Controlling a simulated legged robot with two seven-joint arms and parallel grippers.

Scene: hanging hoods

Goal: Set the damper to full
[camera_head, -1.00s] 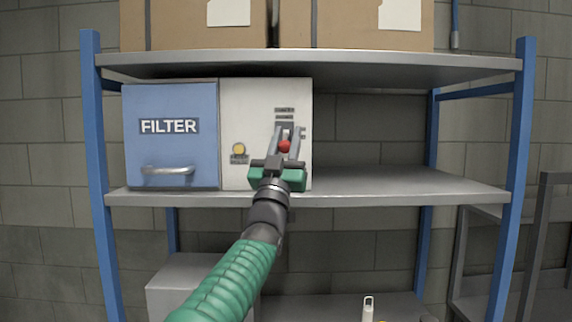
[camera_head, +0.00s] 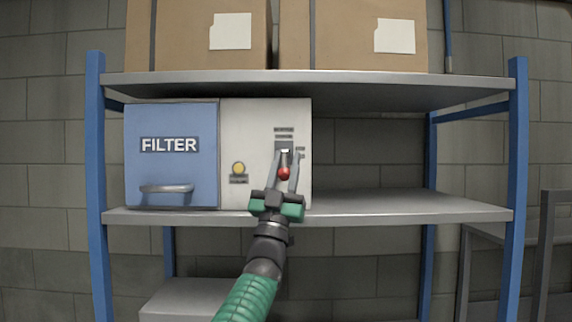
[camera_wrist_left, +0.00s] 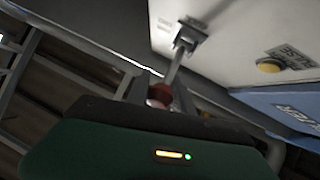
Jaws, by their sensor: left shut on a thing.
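The damper lever has a red knob (camera_head: 284,173) on the front of a white control panel (camera_head: 265,115). It stands out from a slot (camera_head: 285,150) beside small labels. My left gripper (camera_head: 286,160) is shut on the red knob, one finger on each side. In the left wrist view the red knob (camera_wrist_left: 160,92) sits between the fingers, partly hidden by the gripper body, and the metal lever stem (camera_wrist_left: 174,66) runs up to its slot plate (camera_wrist_left: 188,34). The label text is too small to read. My right gripper is not in view.
A blue FILTER box (camera_head: 170,172) with a handle adjoins the panel on the left. Both stand on the middle shelf (camera_head: 420,205) of a blue-posted rack. Cardboard boxes (camera_head: 198,40) sit on the shelf above. The shelf right of the panel is empty.

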